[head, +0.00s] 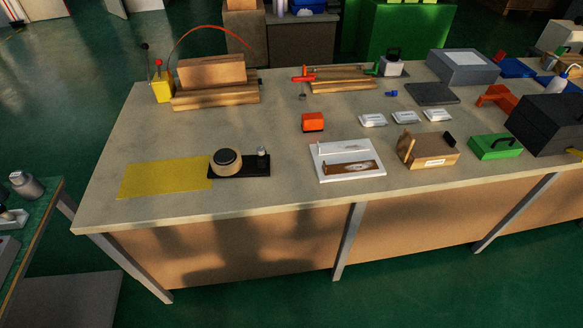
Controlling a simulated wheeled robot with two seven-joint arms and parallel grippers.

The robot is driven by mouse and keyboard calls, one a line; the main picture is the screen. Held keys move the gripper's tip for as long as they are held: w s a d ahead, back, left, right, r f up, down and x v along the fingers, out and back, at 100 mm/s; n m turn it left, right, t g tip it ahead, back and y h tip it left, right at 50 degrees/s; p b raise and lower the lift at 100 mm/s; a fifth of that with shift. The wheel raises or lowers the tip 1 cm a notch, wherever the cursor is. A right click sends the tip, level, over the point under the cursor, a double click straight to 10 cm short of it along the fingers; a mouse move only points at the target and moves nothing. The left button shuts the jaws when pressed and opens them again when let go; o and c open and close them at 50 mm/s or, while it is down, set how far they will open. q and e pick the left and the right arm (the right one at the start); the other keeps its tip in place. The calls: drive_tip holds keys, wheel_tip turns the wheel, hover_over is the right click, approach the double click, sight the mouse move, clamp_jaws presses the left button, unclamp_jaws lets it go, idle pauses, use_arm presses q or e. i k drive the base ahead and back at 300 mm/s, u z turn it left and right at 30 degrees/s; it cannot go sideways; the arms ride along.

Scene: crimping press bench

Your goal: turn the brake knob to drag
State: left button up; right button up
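A black base plate (249,171) lies on the bench near its front edge, left of the middle. A round tan spool (227,161) with a dark disc on top sits at the plate's left end. A small dark upright knob (262,157) with a lighter lower part stands at the plate's right end, apart from the spool. It looks like the brake knob, but its markings and setting are too small to read. Neither of my grippers shows in the head view.
A yellow mat (165,179) lies left of the base plate. A white tray (348,175) and an orange block (313,122) are to the right. A wooden block (215,95) with a red arched cable stands behind. Bare benchtop (185,132) surrounds the plate's back and front.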

sight(261, 151)
drive_tip(key=z, duration=0.05)
drive_tip(key=k, duration=0.55)
drive_tip(key=z, duration=1.3)
drive_tip(key=i, duration=1.25)
drive_tip(key=u, duration=1.05)
drive_tip(key=i, duration=0.75)
drive_tip(key=u, duration=0.85)
